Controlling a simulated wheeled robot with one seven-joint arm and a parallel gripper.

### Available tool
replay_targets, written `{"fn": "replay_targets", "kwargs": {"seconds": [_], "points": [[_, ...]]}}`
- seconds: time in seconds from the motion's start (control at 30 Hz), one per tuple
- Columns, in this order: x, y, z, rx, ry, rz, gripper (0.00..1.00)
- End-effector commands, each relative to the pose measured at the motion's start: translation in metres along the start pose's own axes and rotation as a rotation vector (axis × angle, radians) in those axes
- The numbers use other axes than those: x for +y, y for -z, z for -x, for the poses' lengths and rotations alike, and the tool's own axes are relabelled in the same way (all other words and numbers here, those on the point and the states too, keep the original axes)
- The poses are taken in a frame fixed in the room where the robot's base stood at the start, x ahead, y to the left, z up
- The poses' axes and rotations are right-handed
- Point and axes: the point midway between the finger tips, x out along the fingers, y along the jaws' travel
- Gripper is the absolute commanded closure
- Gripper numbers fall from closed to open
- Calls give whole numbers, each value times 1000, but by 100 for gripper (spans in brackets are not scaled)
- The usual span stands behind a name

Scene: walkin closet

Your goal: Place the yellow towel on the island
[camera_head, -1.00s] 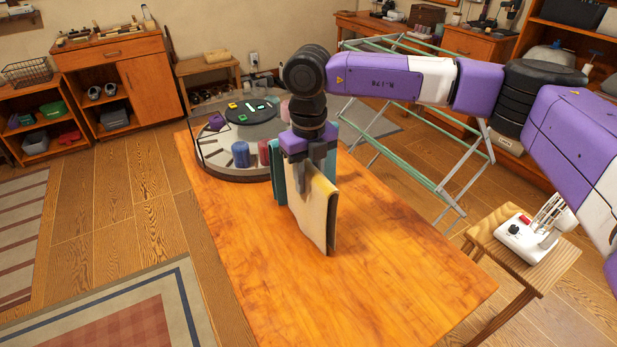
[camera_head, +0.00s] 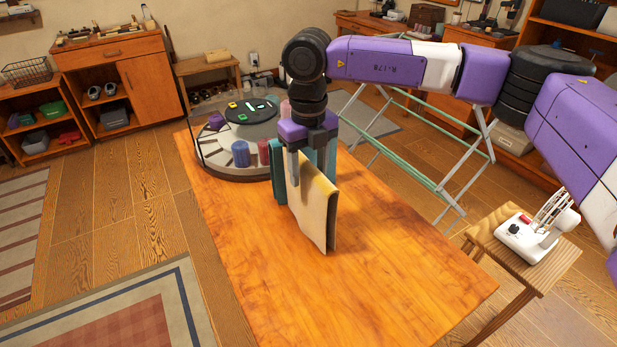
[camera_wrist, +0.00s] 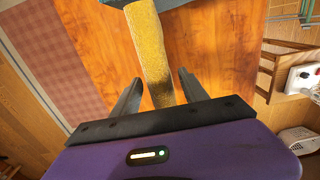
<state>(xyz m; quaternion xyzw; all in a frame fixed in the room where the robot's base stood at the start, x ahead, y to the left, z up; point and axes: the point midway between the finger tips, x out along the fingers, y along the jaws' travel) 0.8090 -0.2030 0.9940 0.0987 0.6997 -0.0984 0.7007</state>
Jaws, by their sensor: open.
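The yellow towel (camera_head: 316,205) stands upright as a folded slab on the wooden island (camera_head: 380,285). Its near face looks cream and its top edge yellow. In the wrist view the yellow towel (camera_wrist: 150,52) runs between my two fingers, with gaps on both sides. My gripper (camera_head: 309,180) points down over the towel's top and is open; in the wrist view its fingertips (camera_wrist: 158,82) straddle the towel's edge. Part of the towel's top is hidden behind the fingers in the head view.
A teal slab-like item (camera_head: 279,172) stands just behind the towel. A round tray (camera_head: 215,165) with spools and small items sits at the island's far end. The front and right of the island are clear. A green drying rack (camera_head: 425,190) and stool (camera_head: 490,245) stand to the right.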

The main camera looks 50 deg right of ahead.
Motion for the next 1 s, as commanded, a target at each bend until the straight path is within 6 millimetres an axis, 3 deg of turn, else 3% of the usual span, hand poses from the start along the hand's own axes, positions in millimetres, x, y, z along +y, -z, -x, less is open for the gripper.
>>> {"fn": "replay_targets", "kwargs": {"seconds": [0.2, 0.4, 0.6, 0.8, 0.87, 0.93, 1.0], "points": [[-1, -1, 47, -3, 4, -1, 48], [0, 0, 80, -1, 3, 0, 48], [0, 0, 94, 0, 1, 0, 48], [2, 0, 95, 2, -5, 4, 48], [11, 2, 92, 7, -29, 18, 48], [35, 6, 84, 18, -91, 55, 48], [72, 14, 74, 36, -195, 111, 48]]}}
